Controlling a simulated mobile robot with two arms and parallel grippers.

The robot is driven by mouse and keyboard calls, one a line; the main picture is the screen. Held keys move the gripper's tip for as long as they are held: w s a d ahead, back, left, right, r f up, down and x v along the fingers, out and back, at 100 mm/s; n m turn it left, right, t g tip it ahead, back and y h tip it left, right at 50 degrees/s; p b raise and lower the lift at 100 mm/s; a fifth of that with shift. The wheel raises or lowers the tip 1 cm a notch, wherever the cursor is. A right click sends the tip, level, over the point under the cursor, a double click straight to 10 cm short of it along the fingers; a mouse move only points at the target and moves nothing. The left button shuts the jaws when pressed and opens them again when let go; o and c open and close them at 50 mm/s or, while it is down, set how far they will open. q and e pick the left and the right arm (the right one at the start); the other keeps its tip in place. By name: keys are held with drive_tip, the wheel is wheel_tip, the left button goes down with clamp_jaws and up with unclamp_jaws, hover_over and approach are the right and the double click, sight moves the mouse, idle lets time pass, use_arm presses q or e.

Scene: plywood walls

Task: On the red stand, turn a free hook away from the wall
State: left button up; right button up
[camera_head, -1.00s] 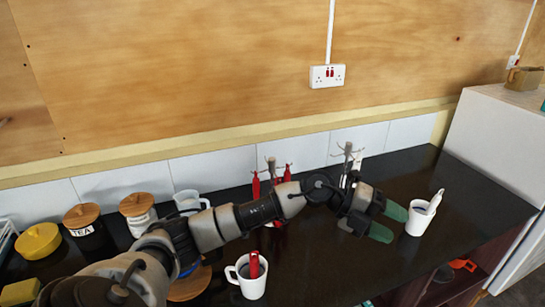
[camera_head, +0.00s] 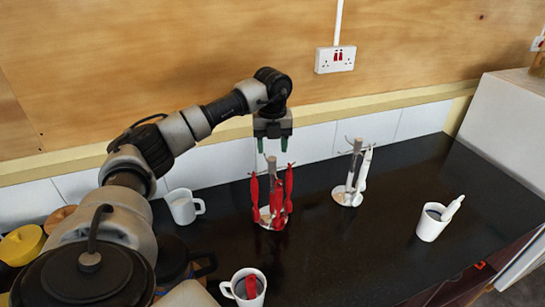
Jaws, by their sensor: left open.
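The red stand (camera_head: 271,170) is a small post on a round base on the dark counter, with several red utensils (camera_head: 289,182) hanging around it. Its hooks are thin and partly hidden by the utensils; which hook is free is hard to tell. My left gripper (camera_head: 272,148) points straight down just above the top of the stand in the picture. Its two green fingertips are apart, with nothing between them. I cannot tell its exact depth relative to the post. The plywood wall (camera_head: 180,60) rises behind. My right gripper is out of view.
A second stand (camera_head: 349,185) with white utensils is to the right. A white mug with a red utensil (camera_head: 246,288) is in front, another white mug (camera_head: 430,224) at right, and one (camera_head: 182,208) at left. The counter (camera_head: 345,245) between them is clear.

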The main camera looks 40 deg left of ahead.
sight(272, 158)
use_arm(q)
wheel_tip(272, 158, down, 4)
drive_tip(key=shift+a+f+p, duration=0.15)
drive_tip(key=shift+f+p, duration=0.05)
drive_tip(key=shift+p, duration=0.4)
drive_tip(key=shift+f, duration=0.65)
drive_tip(key=shift+w, duration=0.1)
drive_tip(key=c, duration=0.9)
clamp_jaws()
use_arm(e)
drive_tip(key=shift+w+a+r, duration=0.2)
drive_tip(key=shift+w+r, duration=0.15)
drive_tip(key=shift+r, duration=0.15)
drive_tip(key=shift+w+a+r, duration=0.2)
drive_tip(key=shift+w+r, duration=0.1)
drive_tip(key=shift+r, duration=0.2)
